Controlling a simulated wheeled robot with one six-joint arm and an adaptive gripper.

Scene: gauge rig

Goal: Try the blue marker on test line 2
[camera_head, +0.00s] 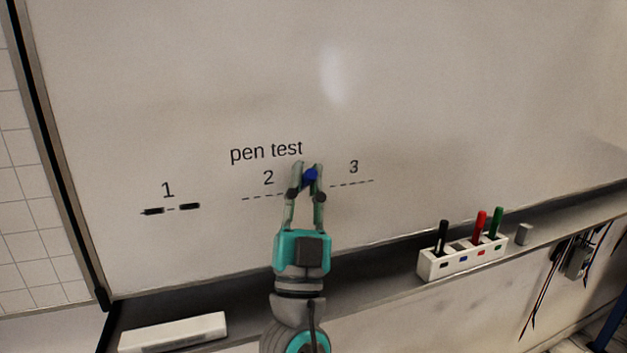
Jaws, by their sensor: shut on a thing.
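My gripper (307,178) is in front of the whiteboard (440,100), with its fingers shut on the blue marker (311,175). Only a small blue part of the marker shows between the fingertips. I cannot tell whether its tip touches the board. Dashed test line 2 (262,196) carries no blue mark where it shows. The fingers stand at its right end and hide the stretch between it and line 3 (352,183). Test line 1 (172,208), at the left, bears thick black strokes.
A white marker holder (465,260) on the ledge holds a black (442,236), a red (479,226) and a green marker (496,222). Its blue-labelled slot is empty. A grey cylinder (523,233) stands to its right. A white eraser-like block (173,332) lies at the left.

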